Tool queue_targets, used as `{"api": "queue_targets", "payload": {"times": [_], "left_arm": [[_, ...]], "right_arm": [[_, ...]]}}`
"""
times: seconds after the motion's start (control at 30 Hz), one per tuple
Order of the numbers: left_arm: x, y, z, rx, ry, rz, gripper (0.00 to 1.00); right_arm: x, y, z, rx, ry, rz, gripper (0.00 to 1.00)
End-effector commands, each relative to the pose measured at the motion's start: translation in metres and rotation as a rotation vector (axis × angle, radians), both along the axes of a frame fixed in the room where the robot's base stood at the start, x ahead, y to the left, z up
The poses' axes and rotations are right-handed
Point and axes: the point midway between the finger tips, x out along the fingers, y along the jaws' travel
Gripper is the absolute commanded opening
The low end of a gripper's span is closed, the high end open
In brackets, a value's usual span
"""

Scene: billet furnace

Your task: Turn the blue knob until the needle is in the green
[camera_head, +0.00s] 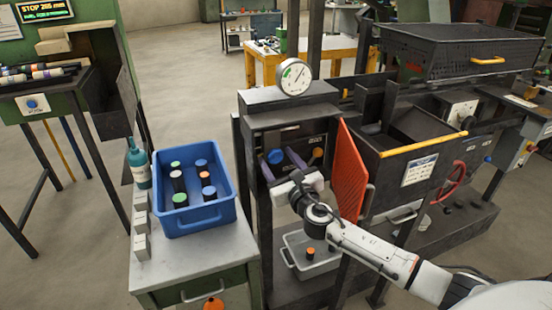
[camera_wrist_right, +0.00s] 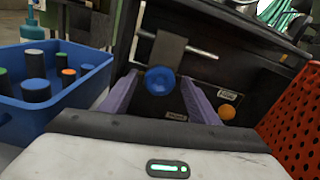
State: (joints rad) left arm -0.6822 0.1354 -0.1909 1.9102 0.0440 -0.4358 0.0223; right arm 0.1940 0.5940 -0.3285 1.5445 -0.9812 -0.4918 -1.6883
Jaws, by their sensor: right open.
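The blue knob (camera_head: 275,157) is on the dark panel under the round white gauge (camera_head: 295,76). The gauge has a green patch on the left of its dial. A thin needle seems to point to the upper right, outside the green, but it is small. My right gripper (camera_head: 280,162) is open in front of the panel. In the right wrist view the blue knob (camera_wrist_right: 160,80) shows between the two purple fingers (camera_wrist_right: 158,92), with a gap on each side. I cannot tell how deep it sits between them. My left gripper is not in view.
An orange perforated door (camera_head: 350,168) stands open just right of my gripper. An orange knob (camera_wrist_right: 227,112) is right of the blue one. A blue bin (camera_head: 194,219) with several dark cylinders stands on the table at left, beside a teal bottle (camera_head: 138,165).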

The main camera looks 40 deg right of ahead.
Motion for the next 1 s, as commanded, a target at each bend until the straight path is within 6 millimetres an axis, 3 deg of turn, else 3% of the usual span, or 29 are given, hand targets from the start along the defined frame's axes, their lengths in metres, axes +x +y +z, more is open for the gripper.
{"api": "queue_targets", "payload": {"times": [0.13,0.43,0.67,1.0], "left_arm": [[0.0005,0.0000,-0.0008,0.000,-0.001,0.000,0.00],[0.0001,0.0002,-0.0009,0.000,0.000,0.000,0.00],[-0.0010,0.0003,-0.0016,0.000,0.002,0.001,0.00],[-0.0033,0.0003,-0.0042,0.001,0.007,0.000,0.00]], "right_arm": [[0.0110,-0.0020,-0.0002,0.001,0.000,0.000,0.55],[0.0128,-0.0023,-0.0005,0.001,0.001,0.001,0.55],[0.0126,-0.0025,-0.0005,0.002,0.001,0.001,0.17],[0.0125,-0.0023,-0.0007,0.044,-0.010,0.001,0.14]]}}
